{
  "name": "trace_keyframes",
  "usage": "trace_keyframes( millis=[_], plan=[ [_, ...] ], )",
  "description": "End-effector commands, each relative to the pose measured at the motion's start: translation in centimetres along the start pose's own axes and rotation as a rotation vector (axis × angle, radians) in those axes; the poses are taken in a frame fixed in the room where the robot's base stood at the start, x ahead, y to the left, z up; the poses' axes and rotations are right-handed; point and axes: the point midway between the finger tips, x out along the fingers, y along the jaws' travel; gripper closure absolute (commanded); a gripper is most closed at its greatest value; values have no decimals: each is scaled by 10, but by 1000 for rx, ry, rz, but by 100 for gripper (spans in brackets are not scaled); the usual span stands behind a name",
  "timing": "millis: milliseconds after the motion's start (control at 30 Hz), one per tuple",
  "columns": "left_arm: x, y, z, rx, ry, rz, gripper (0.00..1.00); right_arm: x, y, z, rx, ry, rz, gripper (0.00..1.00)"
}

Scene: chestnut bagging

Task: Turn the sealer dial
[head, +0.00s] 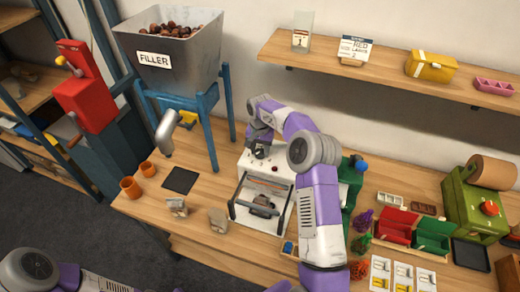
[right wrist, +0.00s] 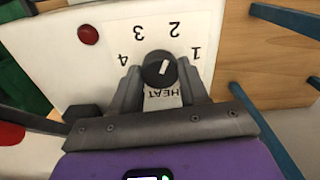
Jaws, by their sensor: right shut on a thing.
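The sealer (head: 244,165) is a white box with a dark-handled bar on its front, on the wooden bench in the head view. Its round black dial (right wrist: 159,68) sits on the white top panel, with the numbers 1 to 4 and a HEAT label upside down around it in the right wrist view. A short white mark on the dial tilts toward the upper right, roughly toward the 1 and 2 side. My right gripper (head: 260,146) is over the sealer's top, its fingers (right wrist: 160,88) shut on the dial from both sides. My left gripper is out of view.
A red button (right wrist: 88,34) is on the sealer panel. The filler hopper (head: 165,62) of chestnuts stands behind left on blue legs (head: 210,135). Orange cups (head: 130,187), a dark pad (head: 180,180) and small bags (head: 217,220) lie left. Red and green bins (head: 398,228) stand right.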

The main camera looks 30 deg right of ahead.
Motion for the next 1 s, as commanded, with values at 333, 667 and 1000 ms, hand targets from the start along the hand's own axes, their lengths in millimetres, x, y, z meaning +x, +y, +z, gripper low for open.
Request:
trace_keyframes(
  millis=[333, 667, 1000],
  plan=[
    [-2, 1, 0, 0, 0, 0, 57, -1, 0, 0, -33, -1, 0, 87],
    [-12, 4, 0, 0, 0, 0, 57, -2, 0, 0, -238, 0, 1, 87],
    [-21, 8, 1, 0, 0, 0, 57, -1, 0, 0, -541, -1, 0, 87]
  ],
)
